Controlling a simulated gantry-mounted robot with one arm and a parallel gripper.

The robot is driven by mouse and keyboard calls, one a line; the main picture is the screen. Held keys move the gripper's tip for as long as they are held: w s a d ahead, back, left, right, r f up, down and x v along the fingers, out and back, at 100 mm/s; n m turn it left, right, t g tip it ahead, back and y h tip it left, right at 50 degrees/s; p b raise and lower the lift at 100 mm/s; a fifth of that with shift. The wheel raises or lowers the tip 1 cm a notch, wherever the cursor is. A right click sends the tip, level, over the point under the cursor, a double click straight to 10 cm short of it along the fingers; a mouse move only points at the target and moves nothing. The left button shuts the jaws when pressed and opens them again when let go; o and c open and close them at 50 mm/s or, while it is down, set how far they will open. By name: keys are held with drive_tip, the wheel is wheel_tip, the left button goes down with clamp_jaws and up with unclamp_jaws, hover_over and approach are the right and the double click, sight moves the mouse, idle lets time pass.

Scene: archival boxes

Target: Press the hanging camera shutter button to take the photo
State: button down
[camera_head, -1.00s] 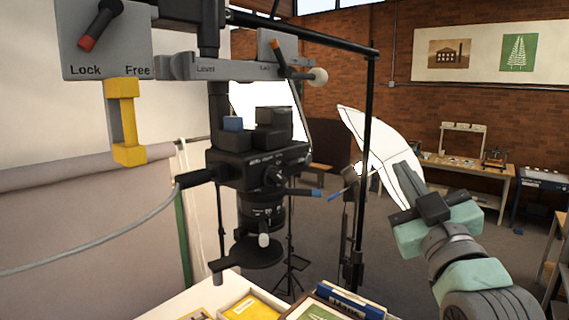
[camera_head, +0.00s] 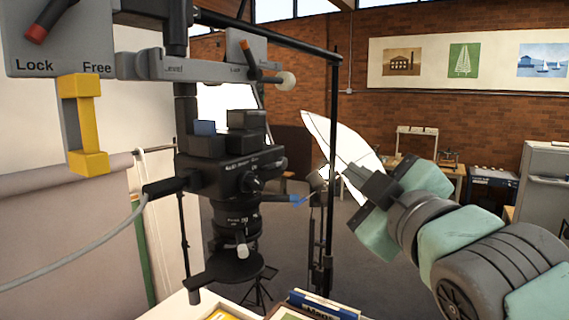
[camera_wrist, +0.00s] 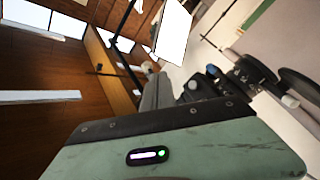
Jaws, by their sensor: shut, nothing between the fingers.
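The black hanging camera (camera_head: 232,170) hangs lens down from an overhead bracket, left of centre in the head view. A blue block (camera_head: 204,128) sits on its top, and a blue-tipped lever (camera_head: 297,199) sticks out on its right. I cannot tell which part is the shutter button. The camera also shows at the right of the wrist view (camera_wrist: 258,75). My gripper (camera_head: 346,167) is to the right of the camera, apart from it, fingers pointing up and left. It is shut and empty.
A Lock/Free panel (camera_head: 70,66) and a yellow handle (camera_head: 88,125) hang at the upper left. A grey cable (camera_head: 75,262) runs from the camera's left side. A black upright pole (camera_head: 333,150) stands near my gripper. Boxes (camera_head: 320,303) lie on the table below.

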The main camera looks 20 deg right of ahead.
drive_tip(key=w+a+p, duration=0.2)
drive_tip(key=w+a, duration=0.3)
drive_tip(key=w, duration=0.1)
drive_tip(key=shift+w+a, duration=0.15)
drive_tip(key=shift+a, duration=0.25)
idle(1.8)
drive_tip(key=shift+w+a, duration=0.3)
drive_tip(key=shift+w+a, duration=0.35)
idle(0.8)
idle(0.3)
drive_tip(key=shift+s+d+b, duration=0.6)
drive_tip(key=shift+s+b, duration=0.05)
drive_tip(key=shift+b, duration=0.05)
